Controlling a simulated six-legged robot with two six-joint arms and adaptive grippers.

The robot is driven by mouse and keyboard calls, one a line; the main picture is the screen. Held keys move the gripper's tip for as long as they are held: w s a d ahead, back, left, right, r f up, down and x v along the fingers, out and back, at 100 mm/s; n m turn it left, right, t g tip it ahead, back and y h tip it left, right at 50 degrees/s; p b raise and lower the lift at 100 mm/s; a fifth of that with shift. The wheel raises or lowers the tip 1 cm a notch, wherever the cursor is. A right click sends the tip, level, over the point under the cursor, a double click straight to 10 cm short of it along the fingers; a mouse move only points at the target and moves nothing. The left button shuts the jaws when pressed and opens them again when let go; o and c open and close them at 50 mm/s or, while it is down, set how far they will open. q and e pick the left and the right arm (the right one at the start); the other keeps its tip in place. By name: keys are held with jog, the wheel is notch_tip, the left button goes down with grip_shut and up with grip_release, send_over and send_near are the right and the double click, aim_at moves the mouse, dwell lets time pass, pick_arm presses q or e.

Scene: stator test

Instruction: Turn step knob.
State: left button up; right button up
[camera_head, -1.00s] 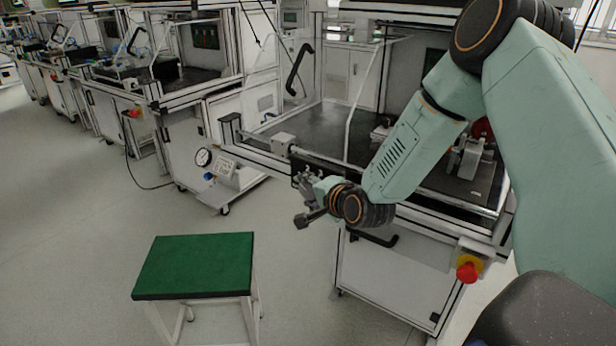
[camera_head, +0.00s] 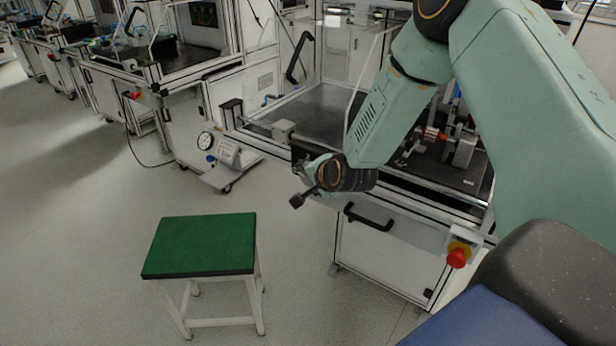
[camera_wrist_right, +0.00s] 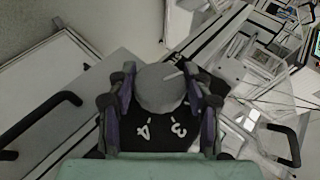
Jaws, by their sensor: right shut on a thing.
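The step knob (camera_wrist_right: 160,88) is a round grey knob with a white pointer line, seen in the right wrist view. It sits on a black dial plate (camera_wrist_right: 150,133) where the white digits 4 and 3 show. My right gripper (camera_wrist_right: 160,92) has one finger on each side of the knob and is shut on it. In the head view my right gripper (camera_head: 309,176) is at the front rail of the test bench, and the knob is hidden there. My left gripper is not in view.
The test bench (camera_head: 310,110) has a black handle (camera_head: 368,217) and a red emergency button (camera_head: 457,258) on its front. A green-topped stool (camera_head: 202,244) stands at left front. Open floor lies left.

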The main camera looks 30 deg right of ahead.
jog(key=o, duration=1.2)
jog(key=v, duration=1.2)
jog(key=shift+a, duration=0.1)
